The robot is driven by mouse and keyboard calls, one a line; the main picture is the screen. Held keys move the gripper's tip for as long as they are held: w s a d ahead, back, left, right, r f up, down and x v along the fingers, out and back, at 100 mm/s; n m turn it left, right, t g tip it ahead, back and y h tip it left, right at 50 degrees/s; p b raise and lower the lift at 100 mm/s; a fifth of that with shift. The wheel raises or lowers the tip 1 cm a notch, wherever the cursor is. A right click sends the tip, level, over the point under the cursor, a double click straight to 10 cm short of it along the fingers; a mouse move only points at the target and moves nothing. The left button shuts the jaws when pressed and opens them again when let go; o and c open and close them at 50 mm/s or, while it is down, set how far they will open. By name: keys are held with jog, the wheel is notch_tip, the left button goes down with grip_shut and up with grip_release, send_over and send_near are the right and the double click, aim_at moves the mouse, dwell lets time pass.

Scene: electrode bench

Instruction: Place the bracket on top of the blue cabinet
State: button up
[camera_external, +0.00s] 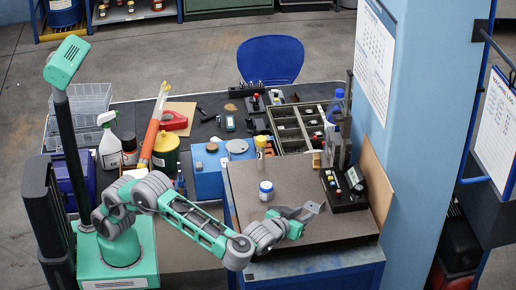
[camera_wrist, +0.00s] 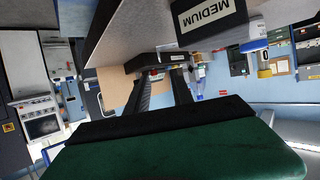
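The blue cabinet (camera_external: 330,268) stands at the lower middle right in the external view, with a flat grey-brown top (camera_external: 335,222). My gripper (camera_external: 301,212) is over the front part of this top. A small grey angled plate, which looks like the bracket (camera_external: 313,207), is at my fingertips, and my gripper appears shut on it. I cannot tell whether the plate touches the top. In the wrist view the two dark fingers of my gripper (camera_wrist: 162,85) show below a large grey surface. The grip itself is not clear there.
A blue pillar (camera_external: 415,130) stands at the right. The cluttered bench lies behind.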

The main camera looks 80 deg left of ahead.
aim_at(321, 206)
jog(key=p+x, duration=0.1)
jog(key=x, duration=0.3)
jog(key=shift+w+a+p, duration=0.2)
jog(key=shift+w+p, duration=0.15)
jog(key=p+x, duration=0.2)
jog(key=x, duration=0.4)
jog(key=shift+a+p, duration=0.15)
jog(key=shift+p, duration=0.15)
jog(key=shift+w+a+f, duration=0.15)
jog(key=shift+f, duration=0.1)
grip_shut()
